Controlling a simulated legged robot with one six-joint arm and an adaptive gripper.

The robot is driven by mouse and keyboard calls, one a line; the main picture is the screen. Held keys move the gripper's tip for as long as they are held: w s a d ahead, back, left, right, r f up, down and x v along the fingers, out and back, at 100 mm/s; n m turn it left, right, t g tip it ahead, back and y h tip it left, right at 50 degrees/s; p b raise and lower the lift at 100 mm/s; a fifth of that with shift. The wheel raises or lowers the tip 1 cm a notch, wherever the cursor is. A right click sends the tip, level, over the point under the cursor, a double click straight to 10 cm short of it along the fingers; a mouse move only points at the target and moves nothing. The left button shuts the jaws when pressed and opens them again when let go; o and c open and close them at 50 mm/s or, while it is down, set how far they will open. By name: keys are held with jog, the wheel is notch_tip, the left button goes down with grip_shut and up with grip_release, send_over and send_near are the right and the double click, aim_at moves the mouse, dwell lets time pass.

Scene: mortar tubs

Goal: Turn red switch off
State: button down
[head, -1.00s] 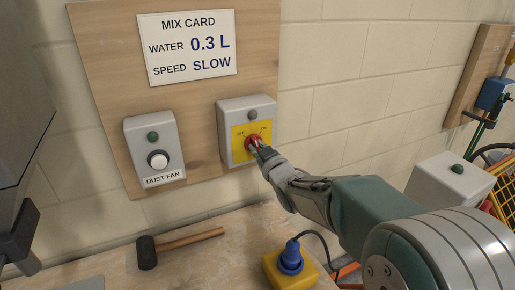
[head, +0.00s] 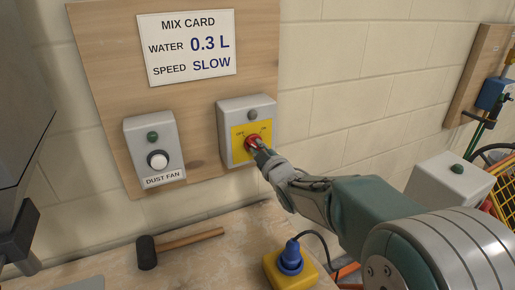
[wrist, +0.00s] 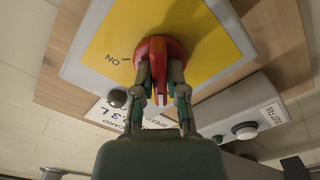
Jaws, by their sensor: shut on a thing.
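The red switch (head: 253,142) is a rotary knob on a yellow plate (head: 241,155) on the front of a grey box (head: 233,107). The plate carries OFF at the left and ON at the right. My gripper (head: 260,150) is at the knob, its fingers shut on the red handle. In the wrist view the red switch (wrist: 160,48) sits between the two fingers of my gripper (wrist: 160,85), with the ON mark beside it. The fingers hide part of the knob, and I cannot tell exactly which mark it points to.
A dust fan box (head: 152,133) with a white button is mounted to the left on the same wooden board (head: 190,100). A mallet (head: 148,252) lies on the bench below. A blue plug (head: 291,257) in a yellow socket stands near my arm. A grey box (head: 448,188) is at the right.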

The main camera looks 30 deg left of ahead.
jog(key=shift+f, duration=0.4)
jog(key=c, duration=0.7)
grip_release()
jog(key=shift+a+r, duration=0.1)
jog(key=shift+r, duration=0.05)
jog(key=shift+r, duration=0.1)
jog(key=v, duration=1.2)
jog(key=shift+w, duration=0.1)
